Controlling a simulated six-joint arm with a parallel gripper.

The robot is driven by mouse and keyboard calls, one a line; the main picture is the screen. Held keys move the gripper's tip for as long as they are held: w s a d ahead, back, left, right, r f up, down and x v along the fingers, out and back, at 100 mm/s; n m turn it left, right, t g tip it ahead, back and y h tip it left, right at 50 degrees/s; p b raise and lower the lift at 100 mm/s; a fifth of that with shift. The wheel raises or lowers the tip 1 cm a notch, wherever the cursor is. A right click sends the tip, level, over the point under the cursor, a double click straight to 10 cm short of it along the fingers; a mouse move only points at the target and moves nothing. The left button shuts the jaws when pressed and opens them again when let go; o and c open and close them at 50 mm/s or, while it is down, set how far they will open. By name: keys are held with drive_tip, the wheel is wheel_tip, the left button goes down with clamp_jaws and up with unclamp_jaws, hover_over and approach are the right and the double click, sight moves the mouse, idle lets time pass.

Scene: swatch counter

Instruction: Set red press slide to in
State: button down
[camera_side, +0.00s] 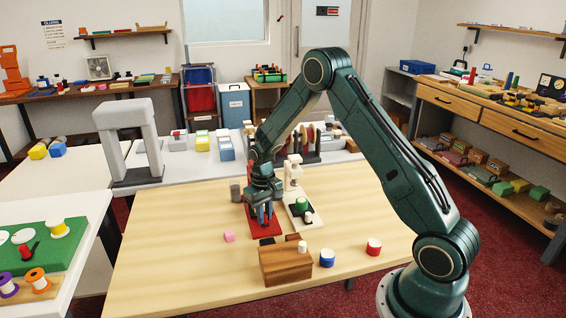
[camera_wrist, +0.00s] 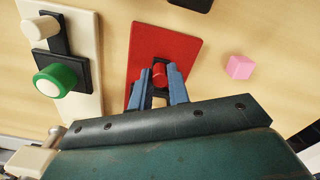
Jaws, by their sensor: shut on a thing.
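The red press has a flat red base plate (camera_side: 265,229) on the wooden table, and its plate (camera_wrist: 180,42) fills the middle of the wrist view. My gripper (camera_side: 263,219) reaches down over this plate. A dark slide part shows between the fingers. The fingers and my wrist hide the rest of the slide and its track, so its exact position cannot be told.
A cream press (camera_side: 294,184) with a green knob (camera_wrist: 55,79) stands close beside the red one. A pink cube (camera_side: 229,236) lies on its other side. A wooden block (camera_side: 286,264), a blue-and-white spool (camera_side: 327,258) and a red-and-white spool (camera_side: 374,247) stand nearby. The table's left front is clear.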

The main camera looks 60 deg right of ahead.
drive_tip(key=shift+w+d, duration=0.55)
drive_tip(key=shift+w, duration=0.05)
drive_tip(key=c, duration=1.3)
unclamp_jaws()
drive_tip(key=shift+r, duration=0.1)
wheel_tip(320, 180, up, 14)
drive_tip(key=shift+f, duration=0.2)
